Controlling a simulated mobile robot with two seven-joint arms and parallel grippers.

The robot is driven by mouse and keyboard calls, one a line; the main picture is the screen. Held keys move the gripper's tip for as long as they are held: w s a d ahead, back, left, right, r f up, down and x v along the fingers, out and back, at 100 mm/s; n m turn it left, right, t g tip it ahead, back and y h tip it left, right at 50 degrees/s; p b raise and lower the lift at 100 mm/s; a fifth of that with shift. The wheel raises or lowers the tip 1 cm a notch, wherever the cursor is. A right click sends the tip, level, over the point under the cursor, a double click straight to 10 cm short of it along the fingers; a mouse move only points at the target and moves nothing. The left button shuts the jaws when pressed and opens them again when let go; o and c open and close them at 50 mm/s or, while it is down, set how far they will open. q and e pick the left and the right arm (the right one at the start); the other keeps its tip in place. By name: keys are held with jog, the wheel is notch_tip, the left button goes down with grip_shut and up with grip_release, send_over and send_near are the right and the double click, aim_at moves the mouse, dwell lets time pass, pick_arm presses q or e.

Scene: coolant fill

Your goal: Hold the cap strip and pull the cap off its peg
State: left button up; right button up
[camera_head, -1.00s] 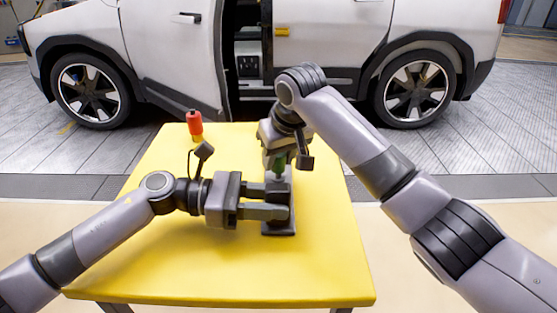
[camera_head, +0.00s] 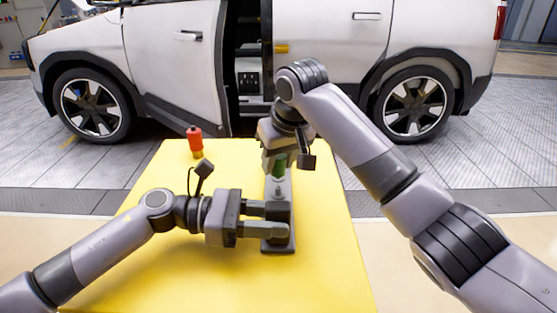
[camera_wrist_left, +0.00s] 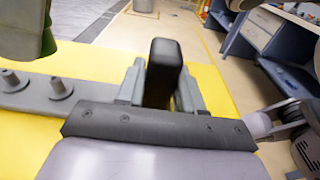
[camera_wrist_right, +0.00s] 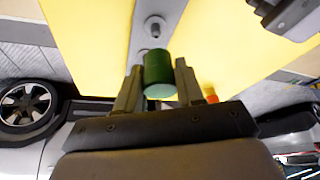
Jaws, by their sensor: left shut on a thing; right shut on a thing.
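The grey cap strip (camera_head: 279,247) lies on the yellow table. Bare pegs (camera_wrist_left: 60,87) stand on it in the left wrist view. My left gripper (camera_head: 281,219) comes in from the left and is shut on the strip's upright dark block (camera_wrist_left: 164,72). My right gripper (camera_head: 276,158) is above the strip's far part and is shut on the green cap (camera_wrist_right: 159,75). In the left wrist view the cap (camera_wrist_left: 30,35) hangs above the strip, apart from the pegs. The right gripper's fingers partly hide the cap in the head view.
A red bottle-like object (camera_head: 195,142) with a dark top stands at the table's far left. A white car (camera_head: 170,60) with an open door is behind the table (camera_head: 180,265). The table's right side and front left are clear.

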jog(key=shift+r, duration=2)
pick_arm(q)
jog(key=o, duration=1)
